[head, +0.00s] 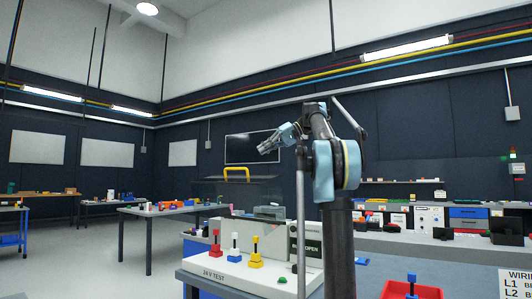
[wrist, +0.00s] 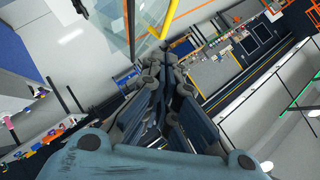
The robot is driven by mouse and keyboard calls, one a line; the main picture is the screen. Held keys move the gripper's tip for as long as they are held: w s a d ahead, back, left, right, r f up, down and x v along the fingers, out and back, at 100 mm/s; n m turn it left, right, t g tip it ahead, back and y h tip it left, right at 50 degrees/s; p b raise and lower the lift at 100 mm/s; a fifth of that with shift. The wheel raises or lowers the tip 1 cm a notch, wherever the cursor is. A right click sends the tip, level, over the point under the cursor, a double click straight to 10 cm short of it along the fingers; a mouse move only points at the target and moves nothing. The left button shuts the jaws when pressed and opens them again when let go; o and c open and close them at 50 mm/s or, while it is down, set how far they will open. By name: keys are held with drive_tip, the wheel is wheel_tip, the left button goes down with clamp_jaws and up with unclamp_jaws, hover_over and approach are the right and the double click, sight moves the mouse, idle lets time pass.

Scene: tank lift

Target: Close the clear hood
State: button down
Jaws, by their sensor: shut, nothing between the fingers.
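The clear hood (head: 212,190) shows in the head view as a see-through, dark-tinted panel with a yellow handle (head: 237,170) on its top edge. It stands raised above and behind the white 24 V test unit (head: 232,272). In the wrist view the yellow handle (wrist: 172,18) and the clear hood panel (wrist: 112,30) are at the top, beyond the fingertips. My gripper (head: 266,149) is shut and empty, above and to the right of the handle, apart from it in the head view. It also shows in the wrist view (wrist: 162,72).
Red (head: 215,247), blue-and-white (head: 234,248) and yellow (head: 256,252) plugs stand on the test unit. A panel reading OPEN (head: 306,248) is right of them. A red bin (head: 410,290) is at the front right.

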drive_tip(key=x, duration=0.2)
drive_tip(key=s+x, duration=0.1)
drive_tip(key=x, duration=0.5)
drive_tip(key=shift+s+d+f, duration=0.2)
drive_tip(key=shift+f, duration=0.1)
drive_tip(key=shift+s+a+f, duration=0.4)
drive_tip(key=shift+s+f, duration=0.1)
drive_tip(key=shift+f, duration=0.2)
drive_tip(key=shift+s, duration=0.15)
